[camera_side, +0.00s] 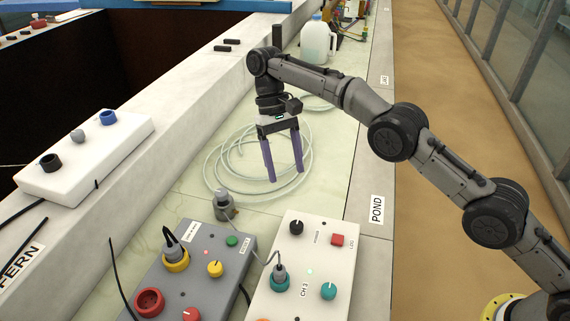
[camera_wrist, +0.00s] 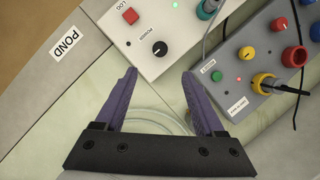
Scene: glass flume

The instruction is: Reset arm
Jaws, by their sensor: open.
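My gripper (camera_side: 285,177) hangs with its two purple fingers pointing down, above the pale bench and over a coil of clear hose (camera_side: 218,170). Its fingers are apart and nothing is between them. In the wrist view my gripper (camera_wrist: 160,98) also shows open and empty, with part of the hose (camera_wrist: 170,122) behind it. My arm reaches in from the right side of the side view. Whether the fingertips touch the hose cannot be told.
A grey control box (camera_side: 205,262) and a white control box (camera_side: 318,255) with knobs and plugged cables stand in front of my gripper. A white box (camera_side: 95,155) sits on the left ledge. A translucent jug (camera_side: 316,42) stands behind. A "POND" label (camera_side: 377,209) marks the right edge.

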